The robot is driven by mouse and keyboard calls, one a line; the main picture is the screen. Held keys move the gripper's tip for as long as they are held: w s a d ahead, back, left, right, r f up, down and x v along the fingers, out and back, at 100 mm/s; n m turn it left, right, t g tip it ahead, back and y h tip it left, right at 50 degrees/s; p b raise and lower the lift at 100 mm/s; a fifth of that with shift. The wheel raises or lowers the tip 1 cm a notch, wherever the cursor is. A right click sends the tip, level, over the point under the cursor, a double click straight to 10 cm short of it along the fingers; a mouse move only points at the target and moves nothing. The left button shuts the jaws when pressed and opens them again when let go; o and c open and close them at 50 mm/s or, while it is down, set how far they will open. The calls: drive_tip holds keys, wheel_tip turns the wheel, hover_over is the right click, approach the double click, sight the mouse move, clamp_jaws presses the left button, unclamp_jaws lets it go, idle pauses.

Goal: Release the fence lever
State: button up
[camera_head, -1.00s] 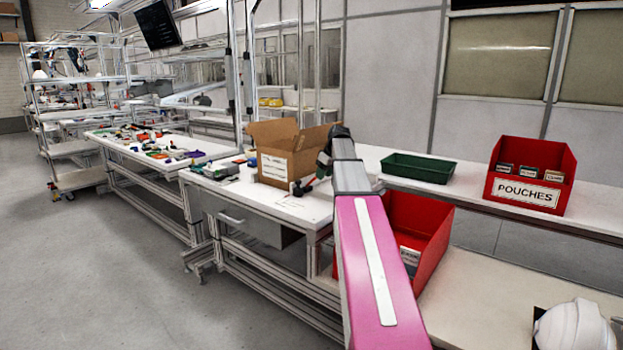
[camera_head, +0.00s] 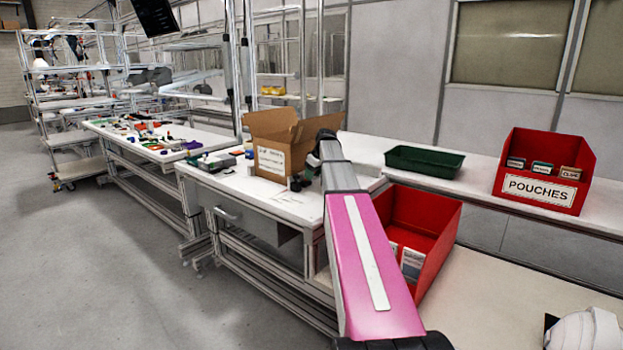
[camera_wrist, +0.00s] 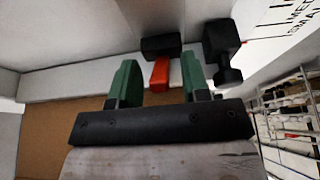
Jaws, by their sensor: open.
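In the wrist view, my gripper (camera_wrist: 160,88) is open, with its two green fingers apart. Just beyond the fingertips is a black block with a red-orange bar (camera_wrist: 160,72), likely the fence lever. A black knob-like part (camera_wrist: 221,52) stands to the right. In the head view, my gripper (camera_head: 308,172) is low over the white bench, beside the open cardboard box. The lever cannot be made out there.
The cardboard box (camera_head: 272,160) stands on the white workbench (camera_head: 235,190), close to my gripper. A red bin (camera_head: 440,245) is right of my arm. Farther right are a green tray (camera_head: 424,162) and a red POUCHES bin (camera_head: 540,190). A white helmet shell (camera_head: 585,330) is at lower right.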

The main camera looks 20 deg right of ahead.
drive_tip(key=shift+x, duration=0.95)
clamp_jaws()
drive_tip(key=shift+w+a+r+g+h, duration=0.1)
drive_tip(key=shift+w+r+g+h, duration=0.2)
drive_tip(key=shift+g, duration=0.2)
drive_tip(key=shift+r+g+h, duration=0.1)
drive_tip(key=shift+g+h, duration=0.4)
drive_tip(key=shift+g, duration=0.1)
unclamp_jaws()
